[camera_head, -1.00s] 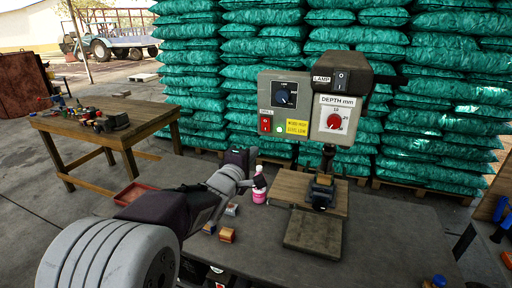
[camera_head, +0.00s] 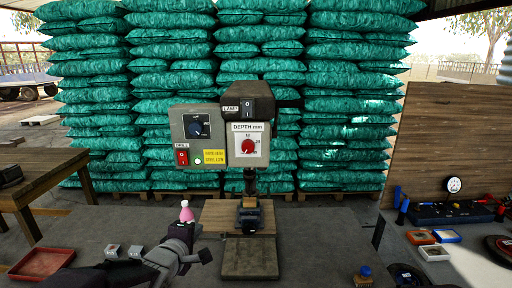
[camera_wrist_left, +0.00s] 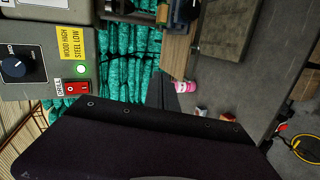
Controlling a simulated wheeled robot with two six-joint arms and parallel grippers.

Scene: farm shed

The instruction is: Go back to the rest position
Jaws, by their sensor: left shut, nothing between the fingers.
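My left gripper (camera_head: 205,256) shows in the head view at the lower left of centre, low over the grey table in front of the drill press. Its jaws are shut and hold nothing. A pink bottle (camera_head: 187,212) stands just behind my left arm, partly hidden by it. The drill press has a grey control box (camera_head: 197,137) with a green light and a depth dial panel (camera_head: 248,146). In the left wrist view, the dark gripper body fills the lower part, with the pink bottle (camera_wrist_left: 184,87) beyond it. My right gripper is not in view.
A red tray (camera_head: 42,263) lies at the left of the table. Small blocks (camera_head: 113,250) lie beside my arm. The press's base plate (camera_head: 249,258) is right of my gripper. A side bench (camera_head: 440,235) with tools stands at right. Green sacks are stacked behind.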

